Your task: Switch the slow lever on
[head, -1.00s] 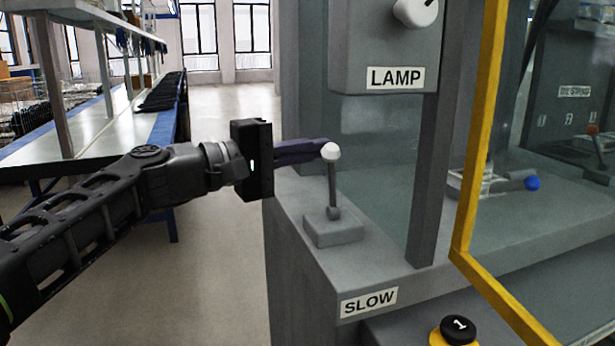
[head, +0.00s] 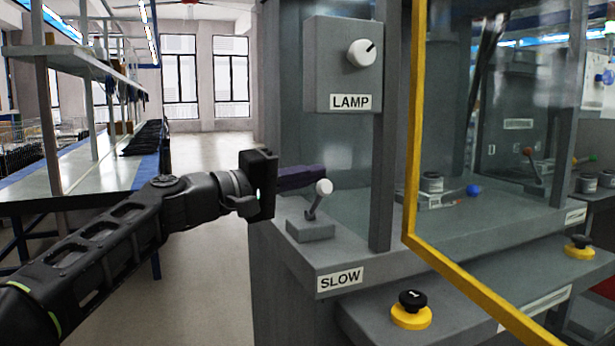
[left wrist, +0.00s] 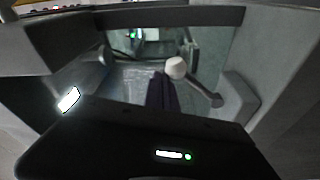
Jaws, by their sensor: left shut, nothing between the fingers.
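The slow lever (head: 315,205) stands on a small grey block on the machine's ledge, above the SLOW label (head: 340,279). Its white ball knob is on top, and the lever tilts to the right in the head view. My right gripper is not in view.
A LAMP box (head: 342,65) with a white dial hangs above the lever. A grey post (head: 383,150) and a yellow frame (head: 412,130) stand to the right. A black-and-yellow button (head: 411,310) sits lower on the front ledge.

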